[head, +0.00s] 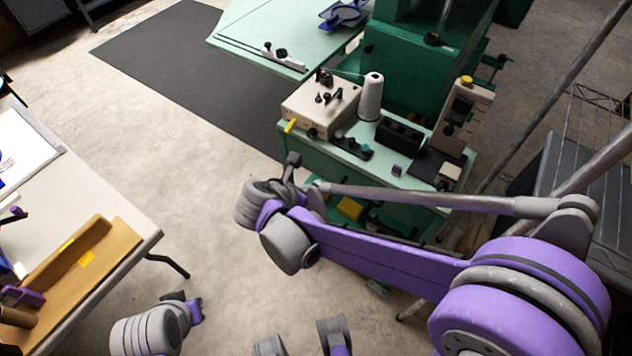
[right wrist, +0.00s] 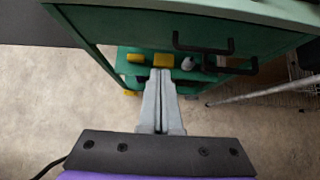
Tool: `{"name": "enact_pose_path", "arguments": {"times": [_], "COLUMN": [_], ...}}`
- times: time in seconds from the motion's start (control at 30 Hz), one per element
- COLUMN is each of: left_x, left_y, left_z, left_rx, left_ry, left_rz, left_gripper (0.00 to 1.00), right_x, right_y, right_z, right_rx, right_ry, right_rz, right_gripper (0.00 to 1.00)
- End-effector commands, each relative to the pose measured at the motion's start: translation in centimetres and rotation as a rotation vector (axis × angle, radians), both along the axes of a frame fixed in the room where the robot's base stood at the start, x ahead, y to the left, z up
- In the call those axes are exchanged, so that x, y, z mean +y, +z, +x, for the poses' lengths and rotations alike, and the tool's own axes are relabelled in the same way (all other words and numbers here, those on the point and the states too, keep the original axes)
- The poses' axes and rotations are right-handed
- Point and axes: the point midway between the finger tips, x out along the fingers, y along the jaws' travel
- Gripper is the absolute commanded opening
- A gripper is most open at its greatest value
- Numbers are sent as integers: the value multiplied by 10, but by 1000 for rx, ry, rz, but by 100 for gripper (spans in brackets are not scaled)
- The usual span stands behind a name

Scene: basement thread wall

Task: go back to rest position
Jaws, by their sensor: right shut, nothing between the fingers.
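My right arm reaches in from the right side of the head view, and its wrist is over the floor just in front of the green workbench (head: 300,152). In the right wrist view, my right gripper (right wrist: 161,75) has its two grey fingers together with nothing between them. The fingers point toward a green shelf (right wrist: 185,75) under the bench, apparently without holding anything. Grey and purple parts of my left arm show at the bottom left of the head view, near the white table. No left fingertips can be made out there.
A white table (head: 130,222) with a cardboard tray (head: 75,262) stands at the left. A beige box (head: 318,103) and a thread cone (head: 371,95) stand on the workbench. Black handles (right wrist: 215,47) project from its front. A metal pole and wire rack are at the right. Floor between tables is open.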

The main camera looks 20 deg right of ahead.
Motion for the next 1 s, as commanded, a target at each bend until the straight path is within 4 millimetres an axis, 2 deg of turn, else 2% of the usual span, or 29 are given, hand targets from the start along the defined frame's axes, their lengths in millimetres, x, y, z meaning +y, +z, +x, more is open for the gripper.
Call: {"name": "enact_pose_path", "arguments": {"times": [0.3, 0.47, 0.57, 0.73, 0.9, 1.0], "left_x": [0, 0, 0, 0, 0, 0], "left_y": [1, 16, 35, 73, 106, 120], "left_z": [0, 0, 2, 6, 13, 17], "left_rx": [0, -5, -11, -23, -37, -44], "left_ry": [0, 0, 0, 0, 0, 0], "left_rz": [0, 0, 0, 0, 0, 0], "left_gripper": [0, 0, 0, 0, 0, 0], "right_x": [2, -14, -32, -53, -56, -55], "right_y": [4, 19, 39, 72, 100, 111], "right_z": [-2, -18, -44, -96, -136, -148], "right_rx": [-2, -62, -156, -358, -536, -607], "right_ry": [-4, -131, -341, -850, -1372, -1612], "right_rz": [4, 127, 315, 715, 1066, 1214], "right_gripper": [0, 0, 0, 0, 0, 0]}}
